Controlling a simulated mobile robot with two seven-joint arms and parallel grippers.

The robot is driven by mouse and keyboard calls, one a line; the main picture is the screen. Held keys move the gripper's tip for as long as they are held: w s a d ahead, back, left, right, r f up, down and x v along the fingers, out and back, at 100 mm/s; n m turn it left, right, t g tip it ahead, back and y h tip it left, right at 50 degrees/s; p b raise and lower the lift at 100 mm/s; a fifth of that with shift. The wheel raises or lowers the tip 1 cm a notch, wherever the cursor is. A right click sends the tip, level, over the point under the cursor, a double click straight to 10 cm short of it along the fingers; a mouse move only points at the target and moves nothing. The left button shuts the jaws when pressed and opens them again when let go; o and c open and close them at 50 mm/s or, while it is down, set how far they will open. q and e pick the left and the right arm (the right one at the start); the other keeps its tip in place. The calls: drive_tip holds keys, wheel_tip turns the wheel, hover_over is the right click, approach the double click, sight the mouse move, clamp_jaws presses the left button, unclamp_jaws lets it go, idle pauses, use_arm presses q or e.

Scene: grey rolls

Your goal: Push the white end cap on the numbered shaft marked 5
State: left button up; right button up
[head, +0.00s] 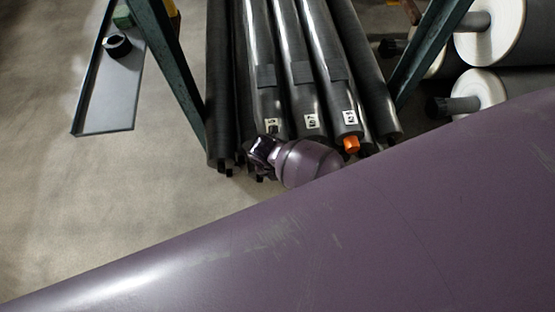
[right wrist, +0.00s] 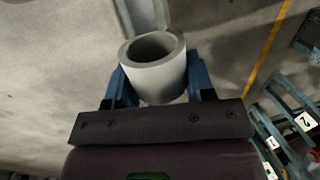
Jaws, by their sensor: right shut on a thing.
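My right gripper (right wrist: 157,88) is shut on a pale grey-white end cap (right wrist: 150,82), a short hollow cylinder with its open mouth showing, held between two blue fingers. In the head view my right gripper (head: 262,150) is small and dark, close to the near ends of the dark rolls, and the cap cannot be made out there. The roll with the left tag (head: 271,125), which seems to read 5, ends right behind the gripper. The gripper hides the end of its shaft. I cannot tell whether cap and shaft touch. My left gripper is not in view.
Other tagged rolls (head: 300,70) lie alongside; the right one has an orange cap (head: 351,144). Green rack posts (head: 178,75) stand on both sides. White rolls (head: 490,90) lie at the right. A grey tray (head: 108,95) with a black ring lies at the left.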

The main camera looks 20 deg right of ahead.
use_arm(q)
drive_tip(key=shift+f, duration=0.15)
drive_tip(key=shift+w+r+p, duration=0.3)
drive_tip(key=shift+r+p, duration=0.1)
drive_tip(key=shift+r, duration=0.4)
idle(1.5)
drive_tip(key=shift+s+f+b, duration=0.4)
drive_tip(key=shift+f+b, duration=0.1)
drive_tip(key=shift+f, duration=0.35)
use_arm(e)
drive_tip(key=shift+w+d, duration=0.2)
drive_tip(key=shift+w, duration=0.5)
drive_tip(key=shift+w+d, duration=0.2)
drive_tip(key=shift+w, duration=0.45)
drive_tip(key=shift+w+d, duration=0.2)
drive_tip(key=shift+w, duration=0.5)
drive_tip(key=o, duration=1)
use_arm(q)
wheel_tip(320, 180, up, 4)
drive_tip(key=p, duration=0.4)
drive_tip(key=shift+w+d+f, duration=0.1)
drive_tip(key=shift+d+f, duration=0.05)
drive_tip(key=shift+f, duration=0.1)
use_arm(e)
drive_tip(key=v, duration=1)
drive_tip(key=shift+a+r, duration=0.1)
drive_tip(key=shift+r, duration=0.3)
